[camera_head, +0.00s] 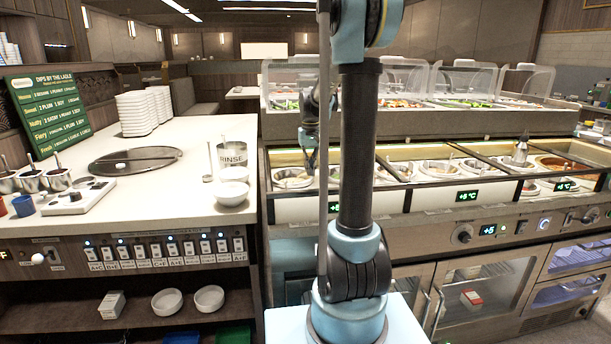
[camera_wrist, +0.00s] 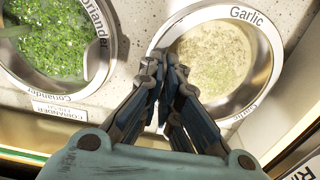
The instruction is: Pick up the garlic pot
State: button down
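The garlic pot (camera_wrist: 218,62) is a round steel pot with a pale, speckled sauce and "Garlic" printed on its rim, at the upper right of the wrist view. My gripper (camera_wrist: 168,68) is at the left side of this rim. Its fingers converge there and appear pinched on the rim, hiding that part. In the head view my gripper (camera_head: 310,170) points down into the left end of the sauce counter, and the pot is too small to read. I cannot tell whether the pot is lifted.
The coriander pot (camera_wrist: 62,42) stands close by on the left, with a "Coriander" label (camera_wrist: 58,110) below it. A white worktop (camera_head: 190,145) with stacked plates, bowls and a rinse container (camera_head: 234,155) is at left.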

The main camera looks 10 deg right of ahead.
notch_tip(320, 180, up, 18)
jog(key=shift+f, duration=0.25)
jog(key=shift+r, duration=0.15)
dwell(0.6)
jog(key=shift+d+r, duration=0.15)
jog(key=shift+r, duration=0.75)
